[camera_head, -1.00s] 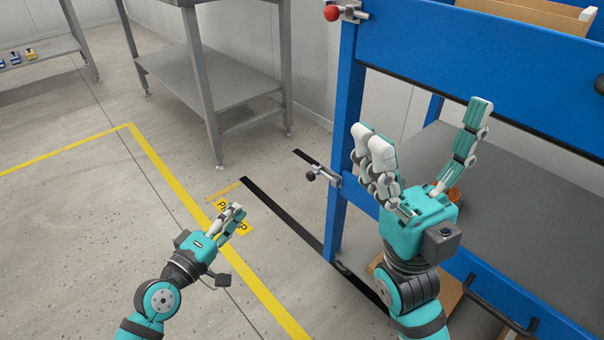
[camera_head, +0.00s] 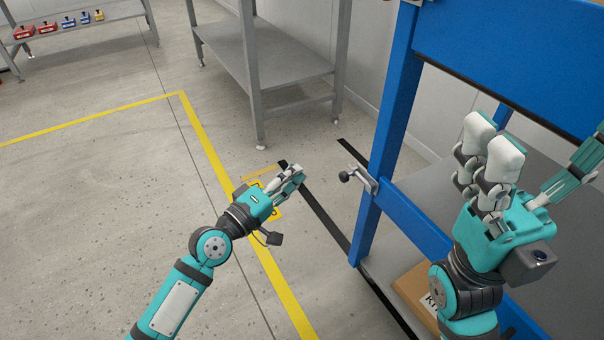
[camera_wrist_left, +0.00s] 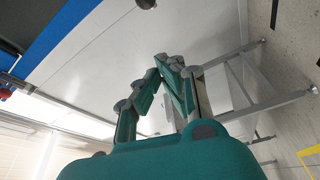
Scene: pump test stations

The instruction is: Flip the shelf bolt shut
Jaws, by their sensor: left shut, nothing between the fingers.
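A metal bolt with a black knob (camera_head: 343,177) is mounted on the left post of the blue shelf frame (camera_head: 392,115), level with the lower blue rail. Its knob points left, out from the post. My left gripper (camera_head: 298,172) is left of the knob and apart from it, with its fingers together and empty. In the left wrist view its closed fingers (camera_wrist_left: 168,66) show, with a dark knob (camera_wrist_left: 146,4) at the top edge. My right gripper (camera_head: 548,140) is open and empty in front of the shelf, its thumb cut by the picture edge.
A second bolt, with a red knob (camera_head: 386,1), is mostly cut off at the top. A cardboard box (camera_head: 412,290) lies low in the blue frame. A grey metal table (camera_head: 262,50) stands behind.

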